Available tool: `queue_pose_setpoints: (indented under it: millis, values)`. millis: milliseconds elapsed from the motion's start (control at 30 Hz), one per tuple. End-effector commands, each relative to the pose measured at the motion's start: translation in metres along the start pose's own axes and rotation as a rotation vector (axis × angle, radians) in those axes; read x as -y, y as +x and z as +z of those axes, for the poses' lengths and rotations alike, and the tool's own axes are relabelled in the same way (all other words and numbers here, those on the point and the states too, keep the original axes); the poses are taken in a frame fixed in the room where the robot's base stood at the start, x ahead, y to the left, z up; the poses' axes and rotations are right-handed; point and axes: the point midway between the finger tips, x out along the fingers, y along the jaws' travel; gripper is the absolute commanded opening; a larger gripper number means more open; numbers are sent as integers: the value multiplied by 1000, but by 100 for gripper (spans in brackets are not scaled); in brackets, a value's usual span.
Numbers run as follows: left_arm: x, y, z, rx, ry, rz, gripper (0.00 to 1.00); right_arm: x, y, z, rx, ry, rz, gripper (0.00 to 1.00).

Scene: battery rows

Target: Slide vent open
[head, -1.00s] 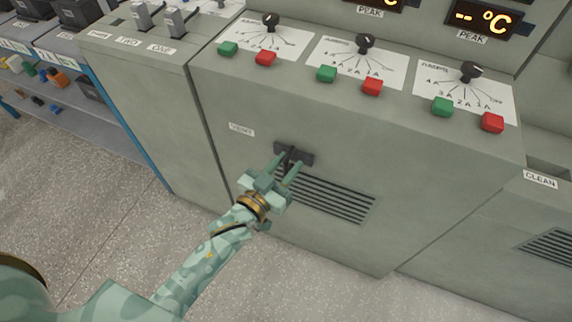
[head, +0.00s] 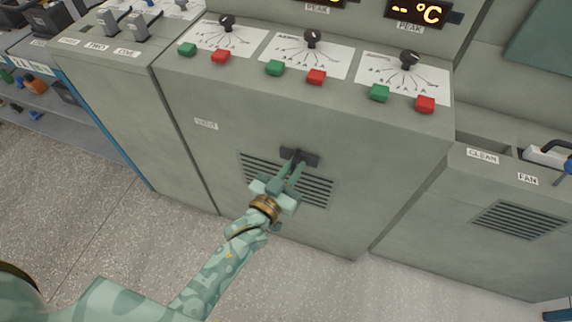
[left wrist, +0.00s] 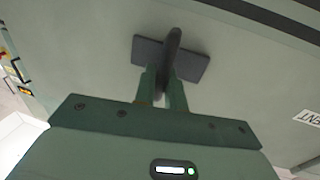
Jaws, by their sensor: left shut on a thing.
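The vent (head: 262,172) is a slotted grille low on the front of the grey cabinet, with slots showing left and right of the handle. Its dark handle (head: 312,157) is a flat plate with an upright grip, above the middle of the slots. The VENT label (head: 205,124) is up and left of it. My left gripper (head: 296,172) reaches up from below and is shut on the handle. In the left wrist view, the fingers (left wrist: 163,88) close around the grip of the handle (left wrist: 195,64). My right gripper is out of view.
Red and green buttons and black dials (head: 312,38) line the sloped panel above. A unit labelled CLEAN (head: 482,156) and FAN stands at right, with another grille. Shelves with small items are at far left. The floor in front is clear.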

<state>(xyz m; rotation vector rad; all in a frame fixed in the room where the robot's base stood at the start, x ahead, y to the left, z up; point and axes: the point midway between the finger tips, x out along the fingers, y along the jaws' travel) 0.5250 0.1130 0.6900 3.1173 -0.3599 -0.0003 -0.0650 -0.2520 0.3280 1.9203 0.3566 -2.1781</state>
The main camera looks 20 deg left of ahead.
Motion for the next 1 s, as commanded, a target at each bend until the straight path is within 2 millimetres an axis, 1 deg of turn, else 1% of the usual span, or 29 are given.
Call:
queue_pose_setpoints:
  millis: [300,333,400,667,733,867,967,1000]
  values:
    - [-4,0,1,2,-3,4,0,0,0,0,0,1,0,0]
    - [-4,0,2,2,-4,4,15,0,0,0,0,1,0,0]
    - [-4,0,2,2,-4,4,30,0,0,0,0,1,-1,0]
    - [-3,0,1,1,-3,2,30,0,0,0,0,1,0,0]
    - [-3,-3,0,1,-2,1,30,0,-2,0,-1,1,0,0]
    - [-3,-21,-1,2,-1,1,30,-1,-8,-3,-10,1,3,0]
    - [-3,-45,-3,2,-2,2,30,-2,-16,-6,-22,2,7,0]
    - [-3,-56,-4,1,-2,2,30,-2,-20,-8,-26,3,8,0]
